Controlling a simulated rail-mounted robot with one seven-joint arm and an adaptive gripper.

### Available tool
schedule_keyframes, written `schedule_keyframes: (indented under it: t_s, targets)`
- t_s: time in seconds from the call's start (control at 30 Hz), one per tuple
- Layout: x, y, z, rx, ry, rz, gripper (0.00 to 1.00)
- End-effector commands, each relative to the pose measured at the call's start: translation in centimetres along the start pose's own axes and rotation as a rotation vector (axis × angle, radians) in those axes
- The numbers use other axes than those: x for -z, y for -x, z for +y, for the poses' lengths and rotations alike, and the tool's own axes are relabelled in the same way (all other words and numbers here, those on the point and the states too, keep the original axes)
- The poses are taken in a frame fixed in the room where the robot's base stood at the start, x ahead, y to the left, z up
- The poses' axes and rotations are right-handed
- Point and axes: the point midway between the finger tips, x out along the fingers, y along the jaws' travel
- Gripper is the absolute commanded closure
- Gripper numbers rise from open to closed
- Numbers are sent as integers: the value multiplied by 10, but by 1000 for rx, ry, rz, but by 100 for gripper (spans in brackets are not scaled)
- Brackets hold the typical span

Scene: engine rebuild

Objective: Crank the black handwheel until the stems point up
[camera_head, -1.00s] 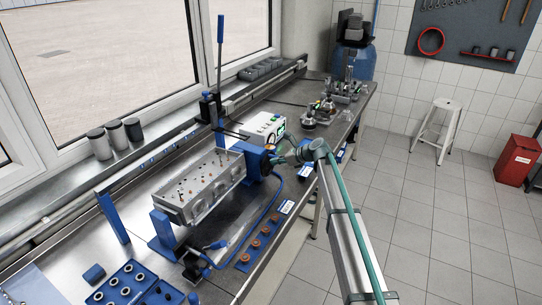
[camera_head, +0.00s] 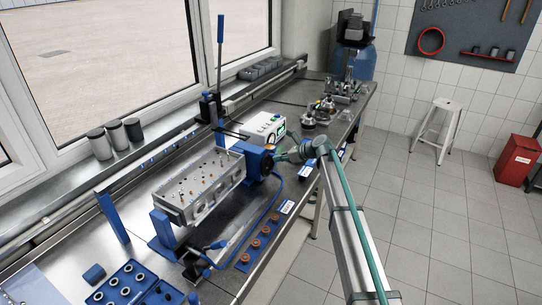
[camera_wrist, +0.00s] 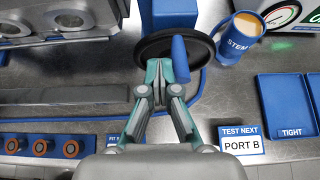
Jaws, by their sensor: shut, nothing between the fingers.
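The black handwheel (camera_wrist: 148,48), with a blue crank handle (camera_wrist: 181,58), is at the top middle of the wrist view. My gripper (camera_wrist: 168,76) is shut and empty, its fingertips at the wheel's lower rim beside the handle; I cannot tell whether they touch.
A white gauge box (camera_head: 262,130) stands behind the wheel. A blue cup marked STEM (camera_wrist: 240,38) and a blue TIGHT tray (camera_wrist: 290,105) are right of it. A blue hose (camera_head: 262,212) and a strip with orange rings (camera_head: 258,240) lie in front.

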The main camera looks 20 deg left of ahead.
Motion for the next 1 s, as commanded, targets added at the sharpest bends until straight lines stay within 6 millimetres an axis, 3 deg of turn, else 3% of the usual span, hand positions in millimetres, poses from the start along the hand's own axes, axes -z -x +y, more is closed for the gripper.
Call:
schedule_keyframes:
  t_s: [0.7,1.0]
  targets:
    - [0,65,1,0,0,0,100]
    - [0,73,0,0,0,0,100]
